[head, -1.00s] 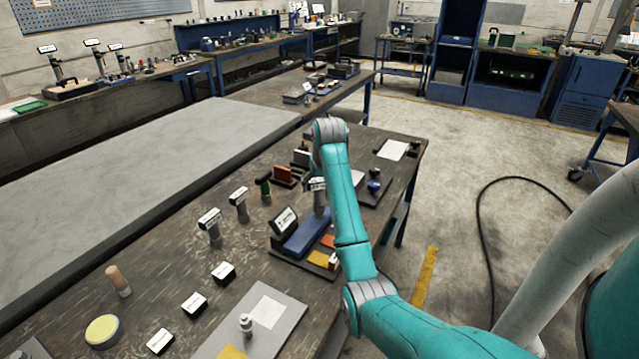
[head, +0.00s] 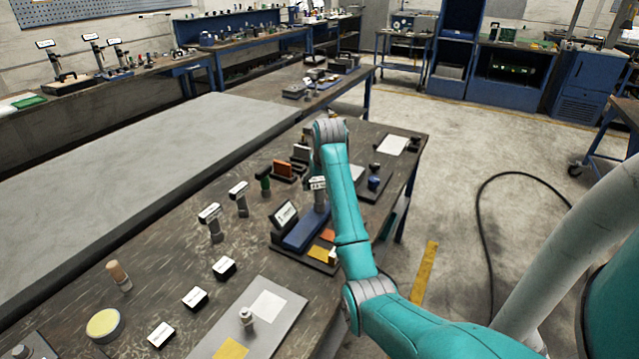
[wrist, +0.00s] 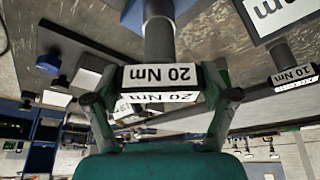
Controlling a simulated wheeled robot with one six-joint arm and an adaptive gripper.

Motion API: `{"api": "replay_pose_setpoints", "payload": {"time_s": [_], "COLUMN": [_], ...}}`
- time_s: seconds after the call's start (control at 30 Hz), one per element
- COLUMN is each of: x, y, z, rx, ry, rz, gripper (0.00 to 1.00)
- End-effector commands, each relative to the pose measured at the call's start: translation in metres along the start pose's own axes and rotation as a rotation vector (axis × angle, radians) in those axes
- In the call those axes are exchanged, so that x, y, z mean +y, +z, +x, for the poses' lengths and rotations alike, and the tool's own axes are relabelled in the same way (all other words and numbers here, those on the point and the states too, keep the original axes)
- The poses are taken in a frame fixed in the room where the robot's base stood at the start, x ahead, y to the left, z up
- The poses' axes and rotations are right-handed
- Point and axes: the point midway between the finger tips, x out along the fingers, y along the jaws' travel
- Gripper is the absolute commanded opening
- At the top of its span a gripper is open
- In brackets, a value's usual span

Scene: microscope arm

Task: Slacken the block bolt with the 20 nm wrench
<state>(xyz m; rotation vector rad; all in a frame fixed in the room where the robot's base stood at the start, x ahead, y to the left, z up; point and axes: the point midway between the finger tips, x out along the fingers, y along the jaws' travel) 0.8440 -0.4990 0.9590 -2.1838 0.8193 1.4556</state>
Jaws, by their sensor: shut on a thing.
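The 20 Nm wrench (head: 317,183) has a head with a white label and a grey shaft. In the wrist view its 20 Nm label (wrist: 160,76) reads upside down between the fingers of my gripper (wrist: 162,102), which is shut on the head. The shaft reaches the blue block (head: 305,232) on a dark base. The block bolt is hidden at the shaft's end, so I cannot tell how the wrench is seated. In the head view my arm hides most of the gripper.
Two other T-shaped wrenches (head: 238,194) (head: 209,215) stand left of the block; one label reads 10 Nm in the wrist view (wrist: 295,75). A tilted sign (head: 284,214) stands close beside the block. A grey plate (head: 285,292) lies nearer.

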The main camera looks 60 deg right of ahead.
Motion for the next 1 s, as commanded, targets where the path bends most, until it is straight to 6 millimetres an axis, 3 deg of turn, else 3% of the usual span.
{"api": "replay_pose_setpoints", "payload": {"time_s": [0.17, 0.43, 0.83, 1.0], "x": [0.0014, 0.0014, 0.0008, 0.0015], "y": [-0.0008, -0.0014, -0.0014, -0.0016], "z": [-0.0008, -0.0013, -0.0014, -0.0013], "rx": [0.001, 0.003, 0.003, 0.002], "ry": [-0.021, -0.121, -0.139, -0.197], "rz": [-0.05, -0.289, -0.336, -0.472], "gripper": [0.27, 0.27, 0.27, 0.27]}}
